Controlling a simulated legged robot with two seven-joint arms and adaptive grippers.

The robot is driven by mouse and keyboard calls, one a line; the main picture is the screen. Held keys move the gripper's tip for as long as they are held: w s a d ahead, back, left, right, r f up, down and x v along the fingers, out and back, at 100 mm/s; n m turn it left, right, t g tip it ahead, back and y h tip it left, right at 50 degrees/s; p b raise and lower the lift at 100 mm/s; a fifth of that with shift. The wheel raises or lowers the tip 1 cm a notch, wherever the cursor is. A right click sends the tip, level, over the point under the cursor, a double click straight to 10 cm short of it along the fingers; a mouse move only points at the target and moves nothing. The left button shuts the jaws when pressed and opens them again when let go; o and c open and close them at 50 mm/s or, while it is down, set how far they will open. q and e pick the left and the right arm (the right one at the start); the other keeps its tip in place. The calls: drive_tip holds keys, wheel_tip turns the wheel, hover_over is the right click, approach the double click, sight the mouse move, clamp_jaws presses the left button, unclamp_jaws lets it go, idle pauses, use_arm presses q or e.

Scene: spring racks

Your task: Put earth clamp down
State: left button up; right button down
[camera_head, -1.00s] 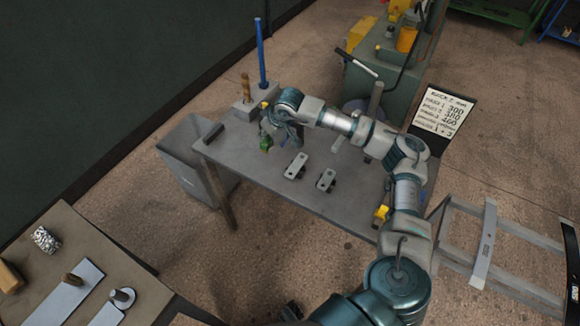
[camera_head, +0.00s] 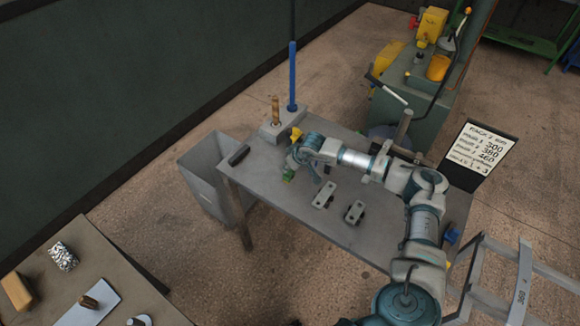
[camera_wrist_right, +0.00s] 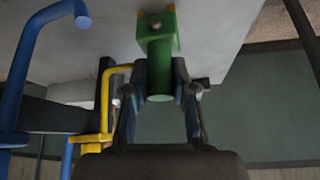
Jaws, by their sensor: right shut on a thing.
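My right gripper (camera_head: 291,170) is over the left part of the grey table (camera_head: 281,208). It is shut on a green clamp (camera_head: 288,175), which I take to be the earth clamp. In the right wrist view, the green clamp (camera_wrist_right: 160,55) sits between the two fingers (camera_wrist_right: 160,95), with a pale flat surface right behind it. I cannot tell whether the clamp touches the table. My left gripper is not in view.
Two grey blocks (camera_head: 325,195) (camera_head: 355,212) lie right of the gripper. A dark bar (camera_head: 239,155) lies at the table's left edge. A blue post (camera_head: 292,75) and a wooden handle (camera_head: 275,110) stand at the back. A yellow bent rod (camera_wrist_right: 117,70) is close beside the right fingers.

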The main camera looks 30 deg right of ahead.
drive_tip(key=shift+d, duration=0.15)
drive_tip(key=shift+d+f, duration=0.1)
drive_tip(key=shift+f, duration=0.05)
drive_tip(key=c, duration=1)
unclamp_jaws()
drive_tip(key=shift+s+d, duration=0.1)
drive_tip(key=shift+d, duration=0.05)
drive_tip(key=shift+c, duration=0.2)
drive_tip(key=shift+o, duration=0.5)
drive_tip(key=shift+r, duration=0.3)
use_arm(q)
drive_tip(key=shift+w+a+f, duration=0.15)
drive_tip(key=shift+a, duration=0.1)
use_arm(e)
drive_tip(key=a+v, duration=0.1)
drive_tip(key=v, duration=1)
drive_tip(key=shift+s+d+r, duration=0.2)
drive_tip(key=shift+s+d, duration=0.05)
drive_tip(key=shift+d, duration=0.1)
